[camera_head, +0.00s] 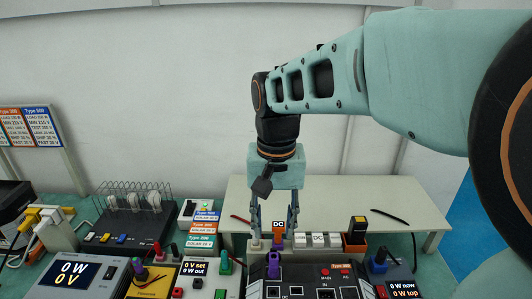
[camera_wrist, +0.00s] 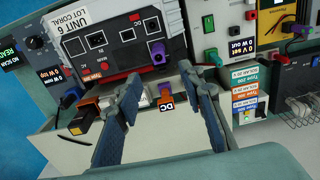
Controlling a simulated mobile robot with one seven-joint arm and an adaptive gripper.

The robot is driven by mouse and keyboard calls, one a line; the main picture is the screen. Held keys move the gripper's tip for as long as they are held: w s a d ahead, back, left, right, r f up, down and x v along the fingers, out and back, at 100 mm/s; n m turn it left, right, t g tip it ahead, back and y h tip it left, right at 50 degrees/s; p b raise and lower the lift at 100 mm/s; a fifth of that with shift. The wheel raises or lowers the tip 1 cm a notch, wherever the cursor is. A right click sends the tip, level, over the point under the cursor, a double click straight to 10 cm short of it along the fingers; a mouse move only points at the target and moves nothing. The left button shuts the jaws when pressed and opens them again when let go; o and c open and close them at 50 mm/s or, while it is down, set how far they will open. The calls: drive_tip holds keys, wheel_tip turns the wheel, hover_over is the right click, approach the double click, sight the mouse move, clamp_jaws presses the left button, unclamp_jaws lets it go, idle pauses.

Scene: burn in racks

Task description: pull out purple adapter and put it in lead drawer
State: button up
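My gripper (camera_head: 274,236) points down behind the unit under test, with its fingers apart. In the wrist view my gripper (camera_wrist: 160,76) is open, one finger on each side of a purple piece with an orange-edged DC label (camera_wrist: 165,99); gaps show on both sides. That labelled piece (camera_head: 279,227) also shows between the fingers in the head view. A purple adapter (camera_head: 274,265) stands in the black unit's (camera_head: 310,288) socket; it also shows in the wrist view (camera_wrist: 157,52), just beyond the fingertips. I cannot tell which part is the lead drawer.
A pale bench (camera_head: 410,207) with dark leads (camera_head: 390,215) lies behind. White DC pieces (camera_head: 318,239) and an orange one (camera_head: 355,243) sit right of the gripper. Power boxes (camera_head: 71,278) crowd the front. A wire rack (camera_head: 135,208) stands at left.

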sight(274, 259)
wheel_tip(274, 259, down, 11)
drive_tip(key=shift+s+r, duration=0.1)
idle(0.4)
drive_tip(key=shift+c, duration=0.4)
clamp_jaws()
